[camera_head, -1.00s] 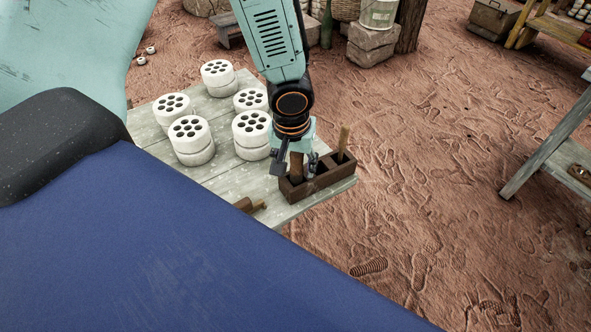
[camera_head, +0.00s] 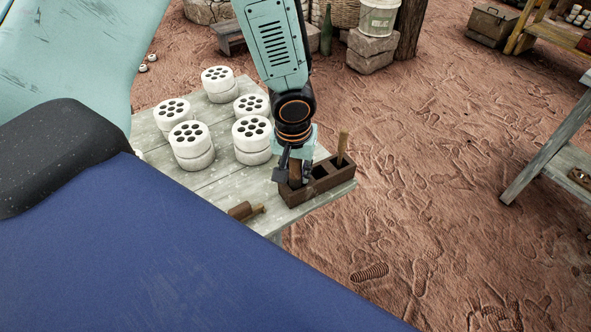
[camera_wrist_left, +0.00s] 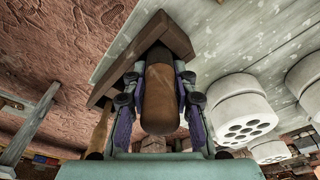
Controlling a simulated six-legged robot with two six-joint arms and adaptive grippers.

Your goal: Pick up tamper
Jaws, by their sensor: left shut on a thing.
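The tamper (camera_wrist_left: 160,95), a brown wooden rod with a rounded end, stands in the left compartment of a dark wooden box (camera_head: 326,188). My left gripper (camera_head: 294,176) comes down from above and is shut on it. In the left wrist view, the fingers of my left gripper (camera_wrist_left: 157,100) sit on both sides of the wood. The tamper's lower end is hidden in the box. My right gripper is not in view.
A light wooden handle (camera_head: 342,148) stands in the box's right compartment. A brown wooden tool (camera_head: 245,211) lies on the grey plank table (camera_head: 225,187). Several white perforated cylinders (camera_head: 252,133) stand to the left. Sandy ground lies right of the table.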

